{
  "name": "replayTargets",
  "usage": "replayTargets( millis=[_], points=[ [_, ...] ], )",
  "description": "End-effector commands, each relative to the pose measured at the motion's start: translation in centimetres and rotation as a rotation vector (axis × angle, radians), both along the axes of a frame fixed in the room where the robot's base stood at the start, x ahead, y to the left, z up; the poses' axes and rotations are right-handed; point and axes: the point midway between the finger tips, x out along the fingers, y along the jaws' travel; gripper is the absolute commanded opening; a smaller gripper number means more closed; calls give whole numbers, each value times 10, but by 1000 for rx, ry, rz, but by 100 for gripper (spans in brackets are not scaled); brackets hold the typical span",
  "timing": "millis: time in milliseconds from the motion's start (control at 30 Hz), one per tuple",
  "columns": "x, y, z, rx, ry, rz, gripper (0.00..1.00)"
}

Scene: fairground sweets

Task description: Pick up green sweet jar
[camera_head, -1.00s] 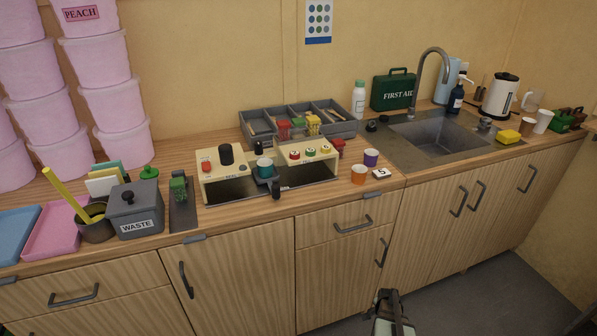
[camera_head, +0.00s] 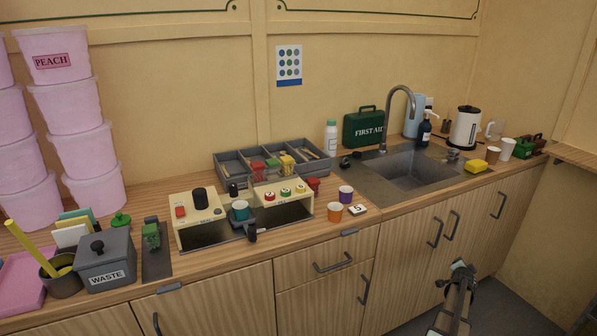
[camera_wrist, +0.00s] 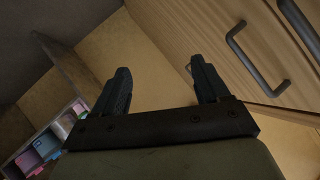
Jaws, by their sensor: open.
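Several small green things are in view, and I cannot tell for sure which is the green sweet jar. A green jar-like piece (camera_head: 151,236) stands on a dark board at the left of the counter. A green-lidded piece (camera_head: 121,220) sits behind the waste bin. A small green item (camera_head: 273,166) is in the grey divided tray between a red and a yellow one. My gripper (camera_head: 459,266) is in front of the cabinets at the right, below the counter top and far from these. In the wrist view its two fingers (camera_wrist: 160,78) are apart with nothing between them.
A cream dispenser stand (camera_head: 180,199) with buttons and a teal cup (camera_head: 240,210) is mid-counter. The grey waste bin (camera_head: 106,266), orange cup (camera_head: 335,212) and purple cup (camera_head: 346,194) stand near it. Cabinet handles (camera_head: 435,232) stick out near my gripper.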

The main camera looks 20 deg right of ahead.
Motion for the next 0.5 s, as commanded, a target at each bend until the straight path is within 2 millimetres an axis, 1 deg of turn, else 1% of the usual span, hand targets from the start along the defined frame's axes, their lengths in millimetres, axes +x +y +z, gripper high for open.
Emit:
replayTargets(
  millis=[33,167,200,267,300,367,400,467,500],
  points=[
    [12,-10,26,-44,19,29,74],
    [37,-25,84,-153,79,101,74],
    [44,-29,103,-188,99,123,74],
    [55,-34,131,-240,130,154,74],
    [62,-36,150,-274,150,173,74],
    [73,-40,178,-328,181,202,74],
    [80,-41,198,-363,202,221,74],
    [90,-43,227,-418,232,246,74],
    [96,-44,247,-453,255,262,74]
  ],
)
